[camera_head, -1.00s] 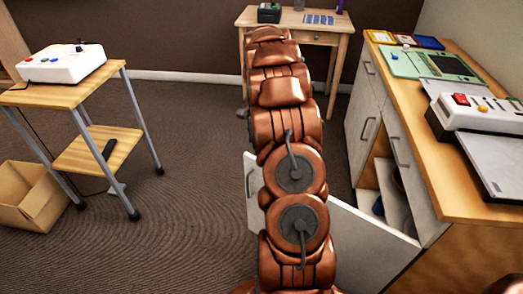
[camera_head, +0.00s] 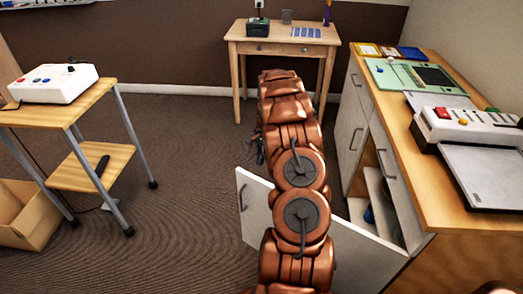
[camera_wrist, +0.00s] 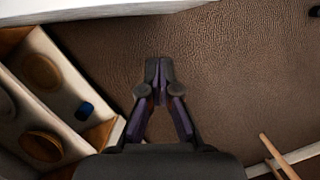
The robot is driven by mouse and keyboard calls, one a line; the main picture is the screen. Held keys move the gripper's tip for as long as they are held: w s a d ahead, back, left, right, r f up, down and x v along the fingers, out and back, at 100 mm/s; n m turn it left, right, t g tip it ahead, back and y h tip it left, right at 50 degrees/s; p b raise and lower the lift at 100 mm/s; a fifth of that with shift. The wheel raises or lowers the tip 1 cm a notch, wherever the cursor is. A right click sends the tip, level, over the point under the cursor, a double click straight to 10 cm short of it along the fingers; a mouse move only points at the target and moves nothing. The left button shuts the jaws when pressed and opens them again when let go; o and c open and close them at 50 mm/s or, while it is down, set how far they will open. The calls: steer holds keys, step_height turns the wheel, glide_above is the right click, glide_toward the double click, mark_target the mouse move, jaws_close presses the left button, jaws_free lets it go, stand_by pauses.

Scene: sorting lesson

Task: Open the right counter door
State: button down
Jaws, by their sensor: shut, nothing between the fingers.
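The counter (camera_head: 418,150) is at right in the head view. One white counter door (camera_head: 330,232) stands wide open, swung out from the counter front across the floor. Its dark handle (camera_head: 243,197) is near its free edge. The opening behind shows shelves (camera_head: 377,190); my arm covers part of the door. In the wrist view my gripper (camera_wrist: 158,72) is shut and empty over the carpet. The open compartment (camera_wrist: 60,95), with round brown items and a blue item (camera_wrist: 84,110), lies left of it. A white panel (camera_wrist: 100,8) at top is apart from the fingertips.
A wooden cart (camera_head: 95,100) with a white device (camera_head: 52,84) stands at left, above a cardboard box (camera_head: 20,212). A wooden table (camera_head: 282,34) stands at the back wall. Carpet between cart and open door is clear. Devices and trays sit on the countertop.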

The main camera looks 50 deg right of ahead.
steer(key=shift+s+a+f+p, duration=0.1)
steer(key=shift+a+f, duration=0.4)
steer(key=shift+a, duration=0.3)
steer(key=shift+s+a+f+p, duration=0.15)
steer(key=shift+a+f, duration=0.4)
steer(key=shift+a, duration=0.3)
steer(key=shift+s+a+f+p, duration=0.1)
steer(key=shift+a+f, duration=0.4)
steer(key=shift+a, duration=0.3)
steer(key=shift+a, duration=0.1)
